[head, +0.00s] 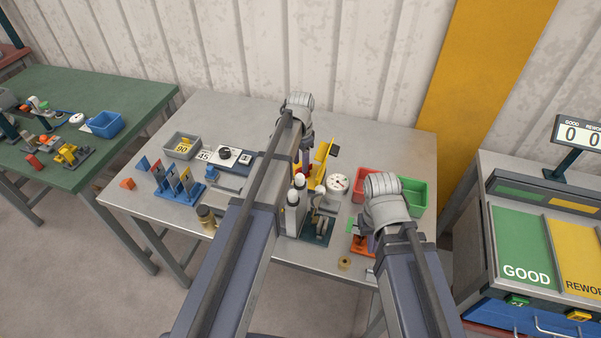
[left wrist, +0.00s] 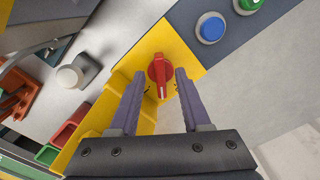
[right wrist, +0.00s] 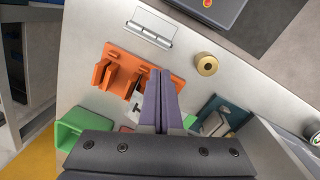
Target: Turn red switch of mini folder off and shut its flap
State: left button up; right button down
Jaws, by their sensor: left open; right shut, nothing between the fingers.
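The mini folder shows in the head view as a yellow and grey machine, mostly hidden by my left arm. A yellow plate (head: 323,158) stands tilted up there and may be its flap. The red switch (left wrist: 160,71), a round knob with a white pointer line, sits on a yellow panel (left wrist: 151,46) in the left wrist view. My left gripper (left wrist: 160,78) is open, its fingertips either side of the knob; contact cannot be told. My right gripper (right wrist: 162,76) is shut and empty above an orange fixture (right wrist: 112,76).
Blue (left wrist: 211,27) and green (left wrist: 249,4) buttons lie beside the switch panel. Red (head: 366,181) and green (head: 412,196) bins, a round gauge (head: 338,182) and a brass ring (head: 344,262) are near the right arm. A blue fixture (head: 180,192) stands left.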

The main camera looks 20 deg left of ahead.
pick_arm(q)
notch_tip(320, 180, down, 2)
jog(key=shift+f+b, duration=0.1)
jog(key=shift+b, duration=0.5)
jog(key=shift+c, duration=0.2)
grip_shut()
